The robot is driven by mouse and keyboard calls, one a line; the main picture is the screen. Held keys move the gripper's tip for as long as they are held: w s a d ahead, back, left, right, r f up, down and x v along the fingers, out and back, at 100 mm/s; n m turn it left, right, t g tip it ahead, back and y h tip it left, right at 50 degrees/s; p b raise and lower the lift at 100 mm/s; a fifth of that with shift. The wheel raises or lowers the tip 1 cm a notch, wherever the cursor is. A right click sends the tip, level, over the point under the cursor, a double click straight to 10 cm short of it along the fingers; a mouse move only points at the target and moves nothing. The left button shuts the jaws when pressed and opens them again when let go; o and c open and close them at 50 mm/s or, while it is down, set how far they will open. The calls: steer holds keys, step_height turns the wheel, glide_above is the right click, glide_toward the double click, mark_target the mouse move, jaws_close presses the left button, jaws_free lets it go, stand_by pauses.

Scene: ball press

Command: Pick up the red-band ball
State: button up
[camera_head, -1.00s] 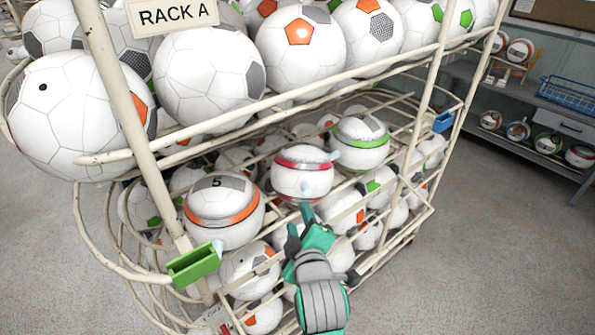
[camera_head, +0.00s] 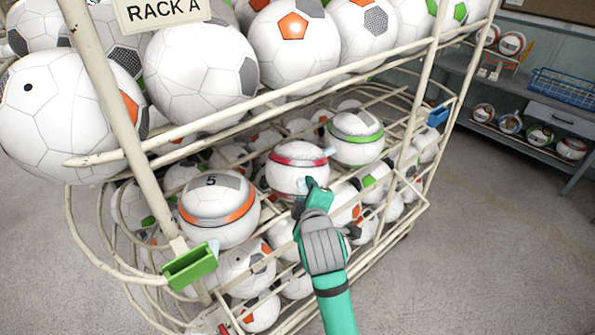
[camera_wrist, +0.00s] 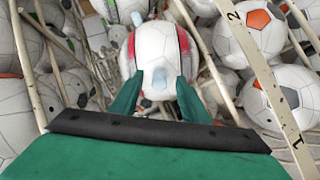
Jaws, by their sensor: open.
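The red-band ball (camera_head: 293,179) is white with a red stripe and sits on the rack's middle level, between an orange-band ball and a green-band ball. A pale tab sticks out at its upper right. My green and grey gripper (camera_head: 308,190) is at the ball's near lower side in the head view. Whether the fingers touch the ball cannot be told.
The orange-band ball (camera_head: 218,210) marked 5 is on the left, the green-band ball (camera_head: 356,150) on the right. Cream rack bars (camera_head: 300,92) cross above and beside. A green holder (camera_head: 189,266) is on the front left post. Open floor (camera_head: 480,260) lies to the right.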

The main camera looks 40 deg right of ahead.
mark_target(304, 190)
steer(key=shift+x, duration=1.45)
steer(key=shift+w+a, duration=0.15)
steer(key=shift+c, duration=0.4)
steer(key=c, duration=1)
steer(key=shift+r, duration=0.1)
